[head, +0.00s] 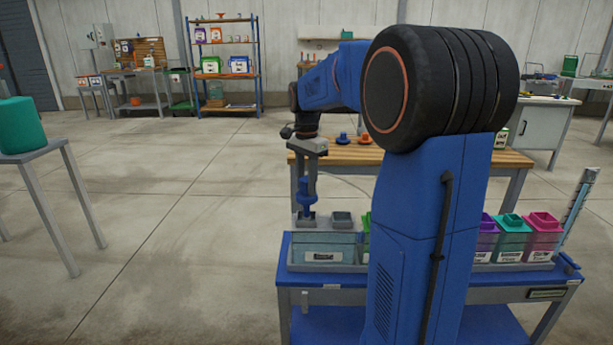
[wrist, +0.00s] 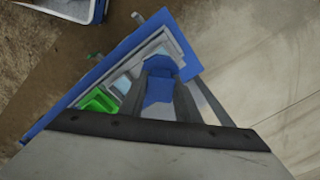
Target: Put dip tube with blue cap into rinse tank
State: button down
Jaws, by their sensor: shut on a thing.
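My gripper (head: 307,178) points down at the left end of the blue cart and is shut on the dip tube with blue cap (head: 306,197). In the wrist view the blue cap (wrist: 158,92) shows between the two grey fingers. The clear tank (head: 318,243) at the left end of the row has a white label too small to read surely; it appears to be the rinse tank. The tube stands upright over its left grey opening (head: 305,223). I cannot tell how far the tube's lower end is inside.
Green, purple, teal and magenta tanks (head: 543,237) stand along the same blue cart (head: 432,290), partly behind my arm. A wooden bench (head: 345,156) with blue and orange caps stands behind. A grey stand (head: 45,158) with a teal container is at left. The floor between is clear.

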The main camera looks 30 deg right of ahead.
aim_at(306, 197)
jog(key=shift+f, duration=2.75)
jog(key=c, duration=1.3)
grip_release()
jog(key=shift+o, duration=0.2)
jog(key=shift+r, duration=0.15)
notch_tip(306, 197, up, 17)
